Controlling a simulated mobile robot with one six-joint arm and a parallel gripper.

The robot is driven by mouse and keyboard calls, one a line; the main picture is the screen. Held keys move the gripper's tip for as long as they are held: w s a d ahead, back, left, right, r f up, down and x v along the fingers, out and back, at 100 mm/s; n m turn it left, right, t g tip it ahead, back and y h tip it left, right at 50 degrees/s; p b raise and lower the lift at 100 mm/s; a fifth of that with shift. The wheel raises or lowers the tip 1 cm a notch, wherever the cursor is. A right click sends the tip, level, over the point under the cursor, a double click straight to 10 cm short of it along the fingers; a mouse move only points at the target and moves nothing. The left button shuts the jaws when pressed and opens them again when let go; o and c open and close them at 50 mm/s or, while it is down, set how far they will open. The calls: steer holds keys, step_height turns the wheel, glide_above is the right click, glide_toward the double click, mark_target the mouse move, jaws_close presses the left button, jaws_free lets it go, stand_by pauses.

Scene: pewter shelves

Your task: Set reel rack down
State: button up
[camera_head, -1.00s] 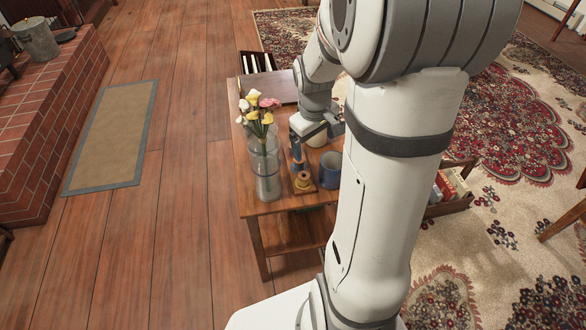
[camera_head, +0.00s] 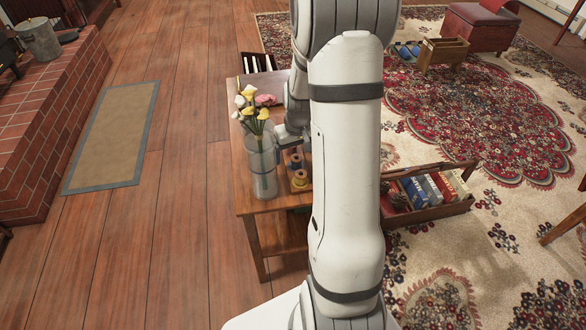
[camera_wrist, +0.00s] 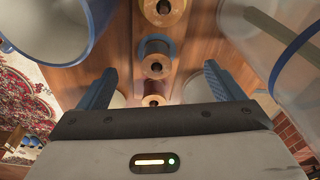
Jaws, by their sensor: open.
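The reel rack is a small wooden rack (camera_head: 301,187) with thread spools (camera_head: 299,178), on the wooden side table (camera_head: 262,205) just right of the glass vase. In the wrist view a row of spools (camera_wrist: 156,58), one wound dark blue, runs away between my fingers. My gripper (camera_wrist: 160,82) is open, with one blue-grey finger on each side of the row. I cannot tell whether the fingers touch the rack. In the head view my arm hides most of my gripper and part of the table.
The clear vase (camera_head: 262,165) with flowers stands close to the rack and also shows in the wrist view (camera_wrist: 270,40). A blue mug (camera_wrist: 50,35) is close on the other side. A wooden crate of books (camera_head: 435,205) sits on the rug right of the table.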

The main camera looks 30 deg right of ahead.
mark_target(296, 156)
steer(key=f, duration=0.2)
steer(key=f+b, duration=0.1)
steer(key=f, duration=0.1)
steer(key=shift+w+d+f, duration=0.15)
steer(key=shift+d+f, duration=0.05)
steer(key=shift+f, duration=0.1)
steer(key=shift+c, duration=0.5)
steer(key=shift+r, duration=0.15)
steer(key=c, duration=1.5)
